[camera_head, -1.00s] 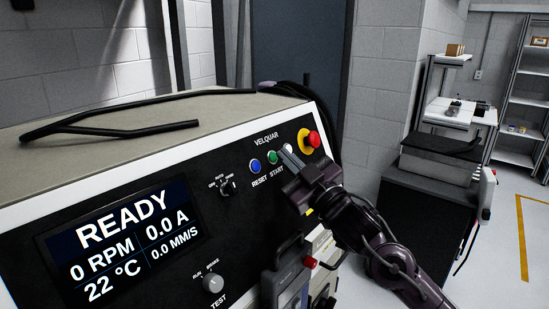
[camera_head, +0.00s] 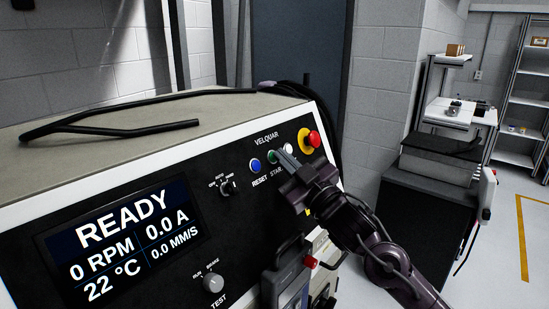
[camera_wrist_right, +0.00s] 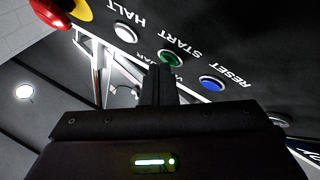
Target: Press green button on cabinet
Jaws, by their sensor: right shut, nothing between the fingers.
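The cabinet's black panel (camera_head: 180,215) has a green START button (camera_head: 272,156) between a blue RESET button (camera_head: 255,166) and a white HALT button (camera_head: 288,149). In the right wrist view the green button (camera_wrist_right: 170,59) sits just past the fingertips. My right gripper (camera_head: 281,156) is shut and empty, its fingertips at the green button and partly covering it in the head view. I cannot tell whether they touch it. In the right wrist view the shut fingers (camera_wrist_right: 160,72) point toward it. My left gripper is not in view.
A red emergency knob on a yellow base (camera_head: 309,140) is to the right of the buttons. The display (camera_head: 125,240) reads READY and 0 RPM. A black bent rod (camera_head: 110,128) lies on the cabinet top. A handheld unit with a red button (camera_head: 290,280) hangs below my gripper.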

